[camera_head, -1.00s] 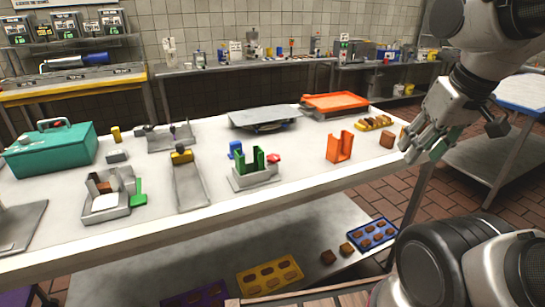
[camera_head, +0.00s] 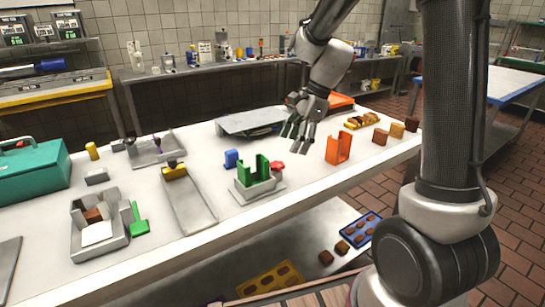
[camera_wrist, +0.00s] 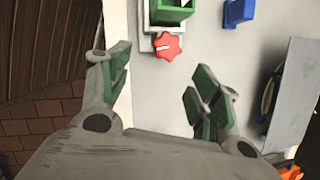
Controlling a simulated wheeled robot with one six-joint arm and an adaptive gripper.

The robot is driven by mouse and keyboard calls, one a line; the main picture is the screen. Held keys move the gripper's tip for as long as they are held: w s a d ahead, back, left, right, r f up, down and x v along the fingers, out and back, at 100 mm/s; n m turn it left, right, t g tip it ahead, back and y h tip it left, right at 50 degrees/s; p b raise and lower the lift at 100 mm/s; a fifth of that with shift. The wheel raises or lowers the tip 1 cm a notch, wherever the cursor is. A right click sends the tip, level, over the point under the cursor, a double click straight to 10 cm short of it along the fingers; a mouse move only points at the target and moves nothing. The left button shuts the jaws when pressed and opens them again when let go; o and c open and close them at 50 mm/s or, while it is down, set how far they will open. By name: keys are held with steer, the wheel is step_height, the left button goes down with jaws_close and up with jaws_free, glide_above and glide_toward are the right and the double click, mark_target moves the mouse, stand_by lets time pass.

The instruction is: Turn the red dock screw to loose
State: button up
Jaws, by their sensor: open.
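The red dock screw (camera_head: 277,166) is a small lobed knob at the right side of the grey dock (camera_head: 262,194). A green U-shaped holder (camera_head: 252,172) stands in the dock. In the wrist view the red screw (camera_wrist: 167,47) lies beyond my fingers, with a white mark on its left side. My gripper (camera_head: 298,131) is open and empty above the table, up and to the right of the screw in the head view. Its green-padded fingers (camera_wrist: 160,78) are spread wide in the wrist view, apart from the screw.
A blue block (camera_head: 232,158) sits behind the dock. An orange U-shaped holder (camera_head: 338,148) stands to the right. A grey plate (camera_head: 245,121) lies at the back. A metal tray (camera_head: 192,203) lies to the left. The table between the dock and orange holder is clear.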

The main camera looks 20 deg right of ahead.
mark_target(279, 163)
steer(key=a+f+m, duration=0.1)
steer(key=f, duration=0.1)
steer(key=w+a+f+m, duration=0.1)
steer(key=f, duration=0.1)
steer(key=a+f+m, duration=0.1)
steer(key=f, duration=0.2)
steer(key=shift+w+a+m, duration=0.15)
steer(key=shift+w+m, duration=0.05)
steer(key=shift+m, duration=0.1)
steer(key=c, duration=1)
